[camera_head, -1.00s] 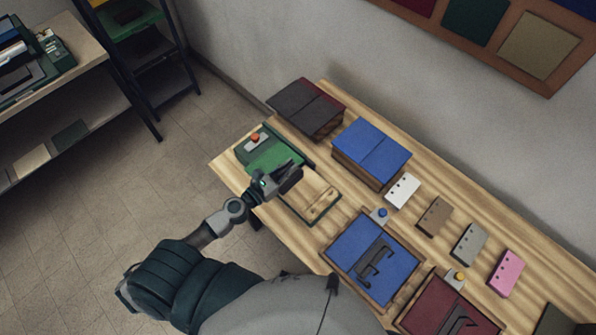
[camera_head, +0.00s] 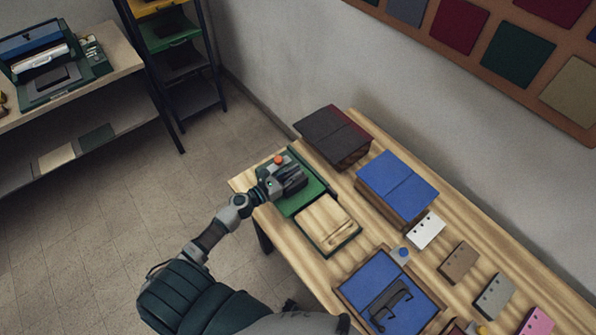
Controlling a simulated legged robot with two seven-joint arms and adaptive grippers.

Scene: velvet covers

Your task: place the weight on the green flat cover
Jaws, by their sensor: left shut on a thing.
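The weight (camera_head: 279,160) shows as an orange-red knob, with its grey body mostly hidden behind my left gripper. My left gripper (camera_head: 288,180) is over the green cover and shut on the weight. My right gripper is not in view.
A wooden board (camera_head: 327,223) lies right beside the green cover. A dark red-black stack (camera_head: 334,135) and a blue stack (camera_head: 396,186) stand behind. A blue cover (camera_head: 361,289) with a black handle lies nearer. Several hole-punched blocks line the right.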

